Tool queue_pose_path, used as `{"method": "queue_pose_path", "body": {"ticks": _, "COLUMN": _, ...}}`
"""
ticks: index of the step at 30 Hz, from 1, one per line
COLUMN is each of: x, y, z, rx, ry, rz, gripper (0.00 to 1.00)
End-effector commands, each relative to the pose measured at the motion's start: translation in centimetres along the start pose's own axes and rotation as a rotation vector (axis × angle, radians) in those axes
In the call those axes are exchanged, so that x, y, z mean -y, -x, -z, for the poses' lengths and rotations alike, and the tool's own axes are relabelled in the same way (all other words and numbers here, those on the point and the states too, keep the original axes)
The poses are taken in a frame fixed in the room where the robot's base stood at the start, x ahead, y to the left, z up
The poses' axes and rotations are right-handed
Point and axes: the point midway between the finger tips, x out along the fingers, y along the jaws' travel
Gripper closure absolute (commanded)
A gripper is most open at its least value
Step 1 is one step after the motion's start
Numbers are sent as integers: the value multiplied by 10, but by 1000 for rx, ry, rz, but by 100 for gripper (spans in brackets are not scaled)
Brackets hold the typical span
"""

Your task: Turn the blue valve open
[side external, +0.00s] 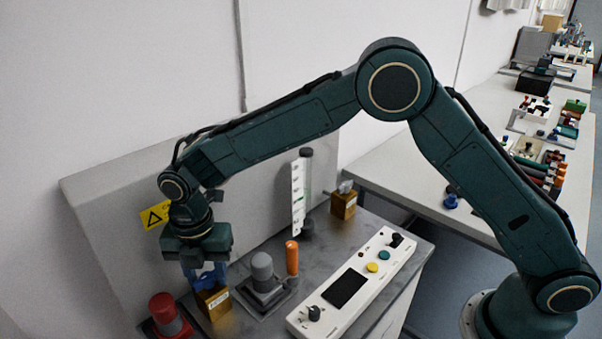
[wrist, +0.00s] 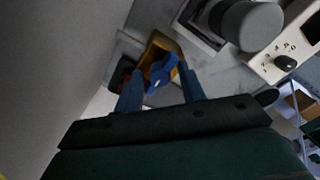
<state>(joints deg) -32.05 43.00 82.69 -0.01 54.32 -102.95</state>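The blue valve (wrist: 162,72) shows in the wrist view as a blue handle on an ochre block (wrist: 157,46). The block also shows in the side external view (side external: 214,303), below my gripper (side external: 206,270). There the handle is hard to tell from my blue fingers. In the wrist view my gripper (wrist: 161,92) has its two fingers apart, one on each side of the handle's near end. Gaps show between the handle and the fingers, and nothing is held. I cannot tell whether the fingertips reach down to handle height.
A red knob (side external: 165,310) stands left of the block. A grey cylinder (side external: 263,270) and an orange handle (side external: 292,257) stand to its right. A white control panel (side external: 350,285) lies along the front. A second ochre block (side external: 344,203) and a clear tube (side external: 307,190) stand farther back.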

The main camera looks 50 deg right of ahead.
Motion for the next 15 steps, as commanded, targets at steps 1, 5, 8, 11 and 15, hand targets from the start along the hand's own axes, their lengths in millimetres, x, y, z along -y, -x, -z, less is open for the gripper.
{"method": "queue_pose_path", "body": {"ticks": 1, "x": 0, "y": 0, "z": 0, "rx": 0, "ry": 0, "rz": 0, "gripper": 71}}
{"method": "queue_pose_path", "body": {"ticks": 5, "x": 0, "y": 0, "z": 0, "rx": 0, "ry": 0, "rz": 0, "gripper": 96}}
{"method": "queue_pose_path", "body": {"ticks": 8, "x": 0, "y": 0, "z": 0, "rx": 0, "ry": 0, "rz": 0, "gripper": 100}}
{"method": "queue_pose_path", "body": {"ticks": 11, "x": 0, "y": 0, "z": 0, "rx": 0, "ry": -4, "rz": 0, "gripper": 100}}
{"method": "queue_pose_path", "body": {"ticks": 15, "x": 0, "y": 1, "z": 0, "rx": 0, "ry": -22, "rz": 0, "gripper": 100}}
